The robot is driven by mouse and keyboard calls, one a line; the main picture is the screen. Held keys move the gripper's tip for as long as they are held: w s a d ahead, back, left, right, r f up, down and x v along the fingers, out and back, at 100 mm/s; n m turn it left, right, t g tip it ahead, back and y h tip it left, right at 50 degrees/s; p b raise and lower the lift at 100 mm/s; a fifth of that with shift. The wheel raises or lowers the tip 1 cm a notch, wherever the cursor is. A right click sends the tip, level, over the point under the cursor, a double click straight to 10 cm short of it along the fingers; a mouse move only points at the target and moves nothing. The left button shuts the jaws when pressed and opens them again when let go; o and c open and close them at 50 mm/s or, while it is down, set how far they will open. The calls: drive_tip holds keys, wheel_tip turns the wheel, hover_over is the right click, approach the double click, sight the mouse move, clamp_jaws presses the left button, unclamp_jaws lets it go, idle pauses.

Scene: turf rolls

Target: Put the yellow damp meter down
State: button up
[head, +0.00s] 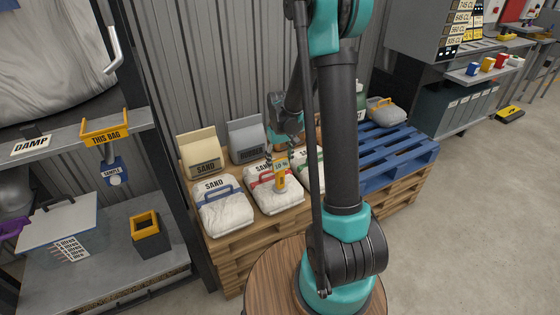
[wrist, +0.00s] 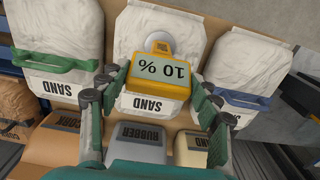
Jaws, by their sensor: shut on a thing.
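The yellow damp meter (head: 281,175) is held over the white sand bag with a red handle (head: 262,198) in the head view. In the wrist view the meter (wrist: 158,90) fills the middle and its display reads 10 %, upside down. My gripper (wrist: 160,98) has a finger on each side of it and is shut on it. The sand bag (wrist: 134,48) lies behind the meter in the wrist view. I cannot tell whether the meter touches the bag. In the head view my gripper (head: 281,150) is partly hidden by its own links.
A blue-handled sand bag (head: 226,213) lies to the left on the wooden pallet (head: 240,245). Upright sand (head: 200,150) and rubber (head: 247,138) bags stand behind. An open black-and-yellow box (head: 147,235) stands on the left shelf (head: 95,265), near an orange "THIS BAG" sign (head: 106,135).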

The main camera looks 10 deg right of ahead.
drive_tip(key=shift+f, duration=0.1)
drive_tip(key=o, duration=1.9)
wheel_tip(320, 180, up, 12)
drive_tip(key=s+d+f+m+t, duration=0.1)
drive_tip(key=s, duration=0.6)
drive_tip(key=s+d+f+m+t, duration=0.1)
drive_tip(key=s+d+f, duration=0.1)
drive_tip(key=s, duration=0.5)
drive_tip(key=s+d+f+m+t, duration=0.1)
drive_tip(key=s+f+t, duration=0.1)
drive_tip(key=s, duration=0.6)
drive_tip(key=shift+d+f+m, duration=0.1)
drive_tip(key=shift+d+m, duration=0.05)
drive_tip(key=shift+m, duration=0.15)
